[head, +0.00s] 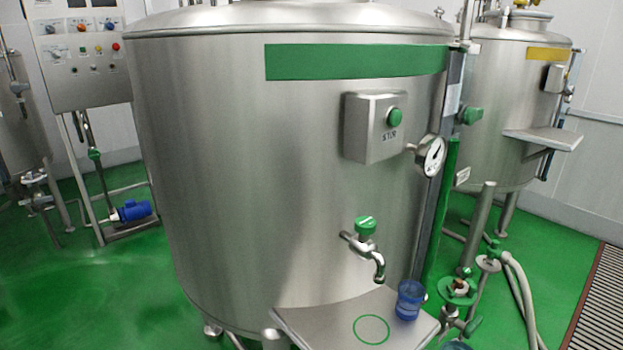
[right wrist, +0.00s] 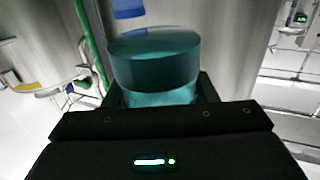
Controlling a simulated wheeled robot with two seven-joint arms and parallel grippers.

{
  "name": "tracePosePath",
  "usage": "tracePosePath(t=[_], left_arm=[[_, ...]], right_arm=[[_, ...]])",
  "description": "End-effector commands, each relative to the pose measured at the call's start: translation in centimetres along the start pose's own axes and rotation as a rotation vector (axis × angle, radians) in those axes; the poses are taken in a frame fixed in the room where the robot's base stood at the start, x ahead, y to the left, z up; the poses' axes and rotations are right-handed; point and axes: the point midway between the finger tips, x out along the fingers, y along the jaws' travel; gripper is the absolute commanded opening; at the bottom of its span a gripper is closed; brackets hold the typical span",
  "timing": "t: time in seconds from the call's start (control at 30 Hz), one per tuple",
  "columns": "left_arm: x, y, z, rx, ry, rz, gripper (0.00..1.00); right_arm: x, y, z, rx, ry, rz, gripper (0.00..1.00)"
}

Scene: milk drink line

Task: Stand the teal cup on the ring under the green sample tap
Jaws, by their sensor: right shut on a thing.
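The teal cup (right wrist: 155,62) is held in my right gripper (right wrist: 160,92) in the right wrist view, with a black finger on either side of its lower part. The green sample tap (head: 365,245) juts from the big steel tank in the head view. Its spout points down over a small steel shelf (head: 320,322). The green ring (head: 371,329) is marked on that shelf and is bare. A small bluish rim (head: 455,346) is cut off at the bottom edge of the head view; I cannot tell what it is. My left gripper is not in view.
A blue cup (head: 409,301) stands on the shelf, right of the ring; a blue piece also shows in the right wrist view (right wrist: 128,8). The gauge (head: 431,156), stir button box (head: 375,127) and valve pipes (head: 460,290) stick out nearby. The shelf's left part is clear.

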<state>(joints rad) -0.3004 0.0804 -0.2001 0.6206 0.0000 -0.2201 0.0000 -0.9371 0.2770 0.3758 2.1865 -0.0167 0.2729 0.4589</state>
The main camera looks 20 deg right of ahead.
Motion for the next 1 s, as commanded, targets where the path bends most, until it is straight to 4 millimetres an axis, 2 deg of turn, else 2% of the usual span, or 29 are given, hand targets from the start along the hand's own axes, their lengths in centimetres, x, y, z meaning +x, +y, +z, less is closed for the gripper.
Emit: tracePosePath(t=[0.03, 0.2, 0.3, 0.43, 0.6, 1.0], left_arm=[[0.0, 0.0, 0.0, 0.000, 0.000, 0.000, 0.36], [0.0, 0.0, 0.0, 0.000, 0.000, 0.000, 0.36], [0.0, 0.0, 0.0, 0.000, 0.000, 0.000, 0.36], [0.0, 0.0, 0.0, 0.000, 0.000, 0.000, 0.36], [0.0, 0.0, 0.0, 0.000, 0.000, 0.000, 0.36], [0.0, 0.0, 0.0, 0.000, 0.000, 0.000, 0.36]], right_arm=[[0.6, -2.1, -0.2, 0.006, 0.004, -0.008, 0.27], [1.7, -8.9, -1.0, 0.008, 0.003, -0.005, 0.27], [1.8, -12.2, -1.7, 0.006, 0.003, 0.000, 0.27], [1.5, -15.3, -2.4, 0.004, 0.001, 0.003, 0.27], [1.2, -17.3, -2.8, 0.001, 0.000, 0.005, 0.27], [1.1, -17.7, -2.9, -0.002, 0.001, 0.002, 0.27]])
